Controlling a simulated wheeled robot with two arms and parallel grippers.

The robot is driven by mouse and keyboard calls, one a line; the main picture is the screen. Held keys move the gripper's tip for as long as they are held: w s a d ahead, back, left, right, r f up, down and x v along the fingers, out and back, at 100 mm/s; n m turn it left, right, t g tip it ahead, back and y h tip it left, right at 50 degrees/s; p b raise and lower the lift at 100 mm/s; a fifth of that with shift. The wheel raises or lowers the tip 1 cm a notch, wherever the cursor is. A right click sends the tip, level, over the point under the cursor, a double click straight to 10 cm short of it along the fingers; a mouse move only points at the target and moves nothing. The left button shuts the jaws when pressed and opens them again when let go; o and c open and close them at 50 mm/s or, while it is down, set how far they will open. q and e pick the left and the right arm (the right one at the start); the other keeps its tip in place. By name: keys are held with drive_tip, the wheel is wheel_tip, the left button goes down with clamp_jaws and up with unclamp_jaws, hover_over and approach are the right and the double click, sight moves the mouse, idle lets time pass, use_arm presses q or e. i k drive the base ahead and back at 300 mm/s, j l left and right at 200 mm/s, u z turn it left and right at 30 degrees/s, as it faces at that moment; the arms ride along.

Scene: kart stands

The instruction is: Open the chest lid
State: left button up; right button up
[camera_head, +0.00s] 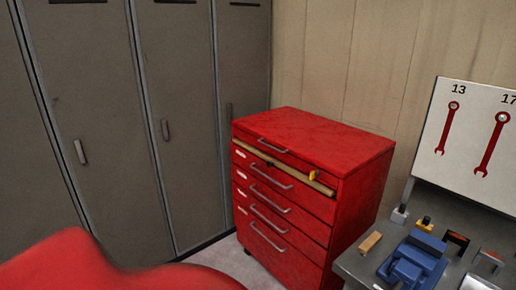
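The red tool chest (342,215) stands in the middle against the back wall. Its lid (325,138) is down, with a flat red top and a grey handle (273,145) on its front edge. A tan, wood-like strip (290,172) runs slantwise across the front just below the lid, with a small yellow piece (312,175) near its right end. Several drawers with grey handles sit below and look shut. Neither of my grippers shows in this view.
Grey lockers (185,120) line the left. A workbench (358,268) at the lower right carries a blue vise (414,262) and a small wooden block (370,242). A white board (470,140) with red wrenches stands behind it. A smooth red shape (75,268) fills the lower left.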

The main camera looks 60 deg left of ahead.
sight(340, 150)
drive_tip(key=i+u, duration=0.1)
drive_tip(key=u, duration=0.85)
drive_tip(key=i+l+u, duration=0.15)
drive_tip(key=u, duration=0.35)
drive_tip(key=l+u, duration=0.1)
drive_tip(key=u, duration=0.35)
drive_tip(key=i+l, duration=0.1)
